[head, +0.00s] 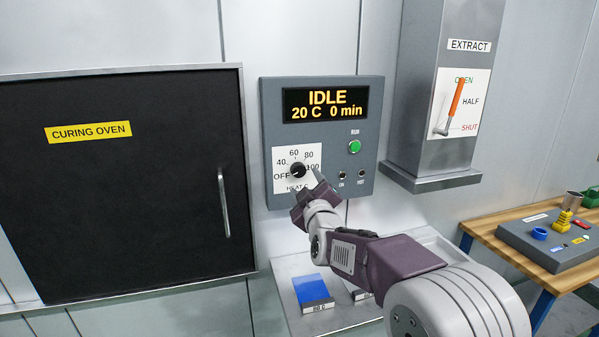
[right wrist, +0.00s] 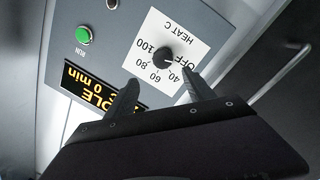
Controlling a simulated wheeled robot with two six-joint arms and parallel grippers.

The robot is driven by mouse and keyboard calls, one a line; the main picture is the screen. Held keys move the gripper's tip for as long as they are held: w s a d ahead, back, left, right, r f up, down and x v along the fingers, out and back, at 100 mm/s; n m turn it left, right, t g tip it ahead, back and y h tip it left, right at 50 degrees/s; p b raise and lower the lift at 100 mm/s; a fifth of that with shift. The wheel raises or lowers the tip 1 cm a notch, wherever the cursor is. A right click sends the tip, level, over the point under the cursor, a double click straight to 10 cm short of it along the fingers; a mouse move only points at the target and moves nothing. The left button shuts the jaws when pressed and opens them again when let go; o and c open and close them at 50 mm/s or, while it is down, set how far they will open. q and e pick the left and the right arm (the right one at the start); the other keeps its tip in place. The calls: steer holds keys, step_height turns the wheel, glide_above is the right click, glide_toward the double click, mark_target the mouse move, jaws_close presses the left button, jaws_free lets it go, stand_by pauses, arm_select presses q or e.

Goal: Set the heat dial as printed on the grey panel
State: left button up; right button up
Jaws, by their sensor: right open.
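The heat dial (head: 297,170) is a round black knob on a white card marked OFF, 40, 60, 80 and 100, on the grey panel (head: 370,95) beside the oven. It also shows in the right wrist view (right wrist: 162,58), where its pointer seems to be toward OFF. The panel's display (head: 325,104) reads IDLE, 20 C, 0 min. My right gripper (head: 306,187) is open just in front of the dial, low and to its right in the head view. In the right wrist view its fingers (right wrist: 160,87) are apart with nothing between them. My left gripper is not in view.
A green RUN button (head: 355,147) sits right of the dial. The black curing oven (head: 120,200) is at left. An EXTRACT lever (head: 452,105) with an orange handle is on a column at right. A blue block (head: 311,290) lies on a tray below.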

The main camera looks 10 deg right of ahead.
mark_target(299, 172)
steer(key=w, duration=0.3)
steer(key=w+p, duration=0.1)
steer(key=w, duration=0.2)
steer(key=w+f+p, duration=0.1)
steer(key=w, duration=0.1)
steer(key=shift+w+d, duration=0.25)
steer(key=shift+w, duration=0.15)
steer(key=shift+w+r, duration=0.1)
steer(key=shift+w, duration=0.1)
steer(key=shift+r, duration=0.1)
steer(key=shift+w, duration=0.1)
steer(key=shift+c, duration=1)
jaws_close()
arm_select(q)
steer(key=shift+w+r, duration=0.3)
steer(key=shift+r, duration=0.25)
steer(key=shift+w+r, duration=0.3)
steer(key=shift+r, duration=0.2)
